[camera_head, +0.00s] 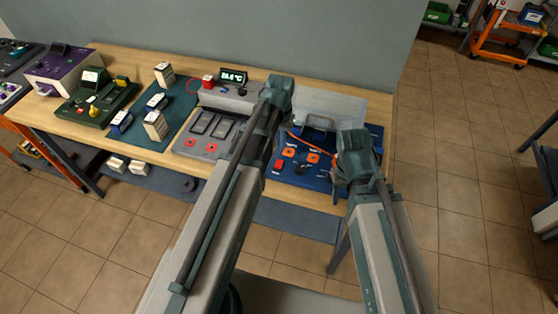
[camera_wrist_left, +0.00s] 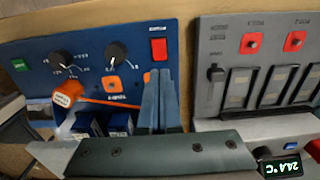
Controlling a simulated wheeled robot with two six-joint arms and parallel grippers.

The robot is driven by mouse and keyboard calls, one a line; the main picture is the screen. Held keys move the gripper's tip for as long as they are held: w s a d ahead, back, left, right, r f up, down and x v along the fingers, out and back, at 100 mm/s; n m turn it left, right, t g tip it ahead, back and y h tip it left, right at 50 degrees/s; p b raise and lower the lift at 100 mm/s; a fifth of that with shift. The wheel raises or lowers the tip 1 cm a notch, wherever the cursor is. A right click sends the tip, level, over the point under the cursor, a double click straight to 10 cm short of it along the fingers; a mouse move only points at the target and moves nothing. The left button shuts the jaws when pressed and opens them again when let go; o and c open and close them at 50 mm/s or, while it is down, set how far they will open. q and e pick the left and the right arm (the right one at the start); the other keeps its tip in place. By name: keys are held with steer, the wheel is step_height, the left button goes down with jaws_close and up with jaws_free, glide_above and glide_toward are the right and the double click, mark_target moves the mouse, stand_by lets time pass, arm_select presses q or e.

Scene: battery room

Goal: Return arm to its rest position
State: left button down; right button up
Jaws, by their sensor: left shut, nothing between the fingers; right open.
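My left arm (camera_head: 215,215) reaches over the bench from the bottom, with its far joint (camera_head: 280,92) in front of the grey device with a display. Its gripper is hidden in the head view. I cannot make out the right gripper's fingers.
The blue panel (camera_wrist_left: 30,95) carries knobs, a red switch and an orange lead. The grey panel (camera_wrist_left: 210,75) stands beside it. Further left on the wooden bench (camera_head: 60,118) are a green box (camera_head: 75,107), a purple device (camera_head: 65,68) and several small blocks. A wall stands behind.

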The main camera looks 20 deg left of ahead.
arm_select(q)
steer(key=s+d+m+y, duration=0.1)
steer(key=s+d+m, duration=0.2)
steer(key=s+d, duration=0.7)
steer(key=s, duration=0.4)
steer(key=shift+s+d+f, duration=0.15)
steer(key=shift+d, duration=0.1)
